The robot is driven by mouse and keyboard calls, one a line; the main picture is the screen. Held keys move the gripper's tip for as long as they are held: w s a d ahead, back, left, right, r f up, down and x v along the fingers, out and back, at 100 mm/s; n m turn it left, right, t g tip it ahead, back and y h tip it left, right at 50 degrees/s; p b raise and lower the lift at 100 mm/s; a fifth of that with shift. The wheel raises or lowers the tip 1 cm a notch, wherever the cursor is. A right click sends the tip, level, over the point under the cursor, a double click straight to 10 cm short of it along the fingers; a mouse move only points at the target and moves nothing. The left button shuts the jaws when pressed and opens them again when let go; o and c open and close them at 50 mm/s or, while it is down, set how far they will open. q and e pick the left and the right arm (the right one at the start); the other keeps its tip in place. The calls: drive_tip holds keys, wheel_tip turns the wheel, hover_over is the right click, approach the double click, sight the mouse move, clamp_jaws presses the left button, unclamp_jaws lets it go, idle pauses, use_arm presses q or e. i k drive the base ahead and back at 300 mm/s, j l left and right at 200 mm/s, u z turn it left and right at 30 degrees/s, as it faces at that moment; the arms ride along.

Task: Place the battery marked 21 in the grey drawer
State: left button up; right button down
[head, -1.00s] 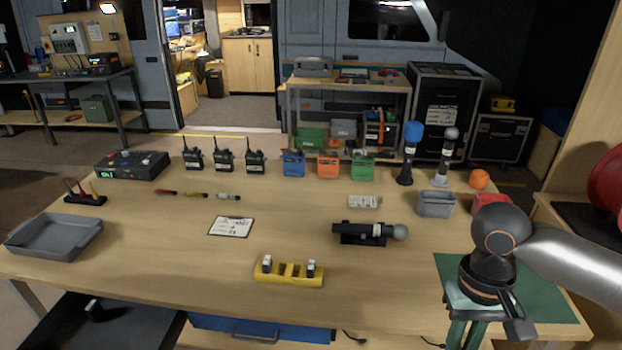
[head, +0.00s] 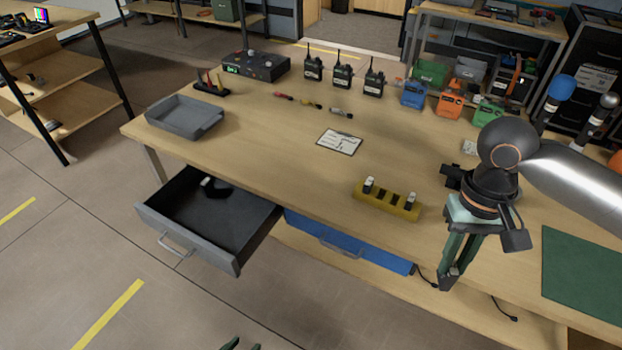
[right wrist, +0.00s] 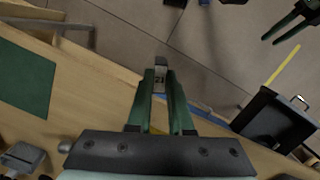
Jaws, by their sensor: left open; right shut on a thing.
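My right gripper (head: 453,268) points down in front of the table's front edge in the head view. In the right wrist view it (right wrist: 160,84) is shut on a small grey battery (right wrist: 159,70) with a dark mark, which looks like 21. The grey drawer (head: 187,252) is pulled open below the table, left of my right gripper. It also shows at the right wrist view's right side (right wrist: 270,121). A small black and white item (head: 211,185) lies in its back part. My left gripper (head: 240,344) is open, its fingertips just showing at the bottom edge.
A blue drawer (head: 345,246) sits shut to the right of the grey one. A yellow charger (head: 388,199) with two white-topped batteries stands on the table above it. A grey tray (head: 186,118) and a clipboard (head: 340,142) lie further back. Free floor is in front.

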sight(242, 219)
drive_tip(key=u, duration=1.3)
drive_tip(key=i+l+u, duration=0.25)
drive_tip(key=i+l, duration=0.5)
drive_tip(key=l, duration=0.1)
